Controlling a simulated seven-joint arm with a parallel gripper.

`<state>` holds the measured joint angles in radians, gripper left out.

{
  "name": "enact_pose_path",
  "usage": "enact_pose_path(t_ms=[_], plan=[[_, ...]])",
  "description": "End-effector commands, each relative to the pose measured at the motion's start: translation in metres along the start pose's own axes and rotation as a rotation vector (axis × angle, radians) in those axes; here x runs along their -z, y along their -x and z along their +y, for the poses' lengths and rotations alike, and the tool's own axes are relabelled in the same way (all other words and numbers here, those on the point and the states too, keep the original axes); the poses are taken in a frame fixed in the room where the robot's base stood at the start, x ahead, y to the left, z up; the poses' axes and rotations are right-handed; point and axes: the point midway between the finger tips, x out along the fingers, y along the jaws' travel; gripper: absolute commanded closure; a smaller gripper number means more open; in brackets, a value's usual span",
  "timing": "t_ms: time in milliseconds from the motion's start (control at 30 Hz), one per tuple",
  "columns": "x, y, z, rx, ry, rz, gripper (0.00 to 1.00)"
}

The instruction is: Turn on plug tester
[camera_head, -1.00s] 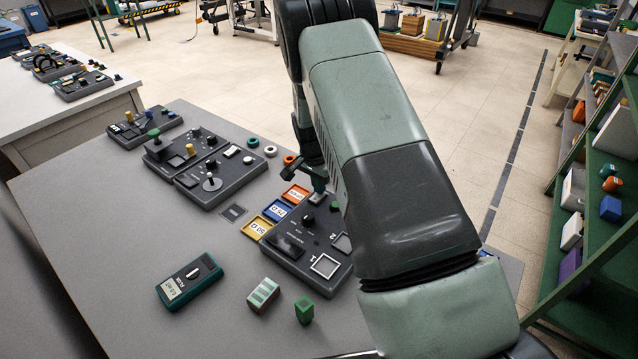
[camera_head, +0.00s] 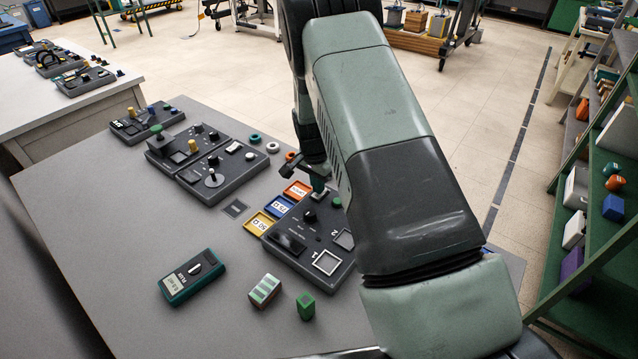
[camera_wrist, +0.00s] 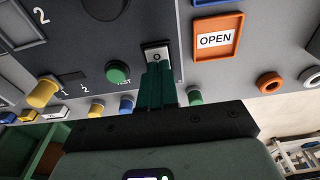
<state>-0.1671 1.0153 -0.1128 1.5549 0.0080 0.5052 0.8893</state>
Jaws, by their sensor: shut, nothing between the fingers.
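The plug tester is the dark grey panel (camera_head: 308,262) at the table's right side, with squares marked 1 and 2. Its small rocker switch (camera_wrist: 156,50), marked O, sits at the panel's edge beside a round green button (camera_wrist: 117,72) in the wrist view. My gripper (camera_wrist: 158,68) is shut and empty, its green fingertips right at the switch's near end. I cannot tell whether they touch it. In the head view my gripper (camera_head: 319,186) points down over the panel's far edge, and my arm hides the panel's right part.
Orange (camera_head: 297,190), blue (camera_head: 280,206) and yellow (camera_head: 259,222) trays lie left of the panel. A green meter (camera_head: 192,276), a striped block (camera_head: 265,290) and a green block (camera_head: 306,306) lie in front. Other panels (camera_head: 213,172) stand at the back. The table's left front is clear.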

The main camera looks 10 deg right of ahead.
Motion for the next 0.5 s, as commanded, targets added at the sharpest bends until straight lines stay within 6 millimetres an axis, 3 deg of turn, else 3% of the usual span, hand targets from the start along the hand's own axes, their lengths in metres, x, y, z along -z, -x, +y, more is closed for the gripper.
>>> enact_pose_path(t_ms=[233,500], plan=[[0.000,0.012,-0.001,0.002,0.000,0.002,1.00],[-0.003,0.070,-0.001,0.004,0.002,0.003,1.00]])
